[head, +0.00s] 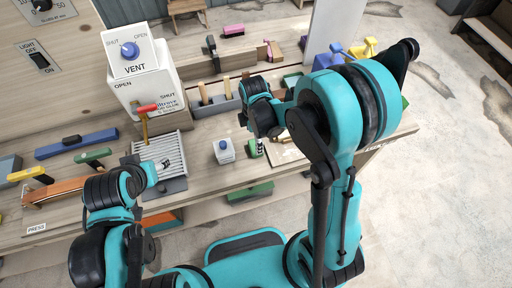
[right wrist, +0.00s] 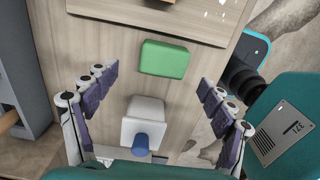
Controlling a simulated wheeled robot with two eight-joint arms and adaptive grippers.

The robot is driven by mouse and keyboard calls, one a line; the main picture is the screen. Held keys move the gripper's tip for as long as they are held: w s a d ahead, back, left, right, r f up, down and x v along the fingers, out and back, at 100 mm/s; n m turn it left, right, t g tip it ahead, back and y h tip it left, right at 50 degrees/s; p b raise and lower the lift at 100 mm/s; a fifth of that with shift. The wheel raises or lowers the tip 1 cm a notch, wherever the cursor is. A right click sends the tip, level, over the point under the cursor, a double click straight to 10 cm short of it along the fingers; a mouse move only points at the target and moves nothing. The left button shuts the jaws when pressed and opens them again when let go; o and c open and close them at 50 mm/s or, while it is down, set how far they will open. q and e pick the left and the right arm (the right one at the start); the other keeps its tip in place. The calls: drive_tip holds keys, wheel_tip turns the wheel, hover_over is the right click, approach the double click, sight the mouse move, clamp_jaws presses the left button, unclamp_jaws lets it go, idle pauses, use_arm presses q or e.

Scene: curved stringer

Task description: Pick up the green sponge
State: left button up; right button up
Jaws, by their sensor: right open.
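The green sponge (right wrist: 165,59) is a flat rounded block lying on the wooden bench top. In the head view the sponge (head: 253,150) is partly hidden by my right gripper. My right gripper (right wrist: 160,79) is open and empty, with its fingers spread wide on either side in the right wrist view. The sponge appears beyond the fingertips, close to midway between them. In the head view my right gripper (head: 257,142) points down over the sponge. My left gripper (head: 164,163) is over the grey ribbed tray at the left; its jaws are too small to read.
A white block with a blue knob (right wrist: 142,128) stands close beside the sponge; it also shows in the head view (head: 223,152). A wooden board (right wrist: 150,10) lies on the sponge's other side. A white vent box (head: 150,92) and a red-headed hammer (head: 146,110) are further left.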

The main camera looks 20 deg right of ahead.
drive_tip(key=f+b, duration=0.1)
drive_tip(key=f, duration=0.4)
drive_tip(key=shift+s+d+f+b, duration=0.2)
drive_tip(key=shift+f+b, duration=0.1)
drive_tip(key=shift+b, duration=0.1)
drive_tip(key=shift+r, duration=0.1)
drive_tip(key=c, duration=1)
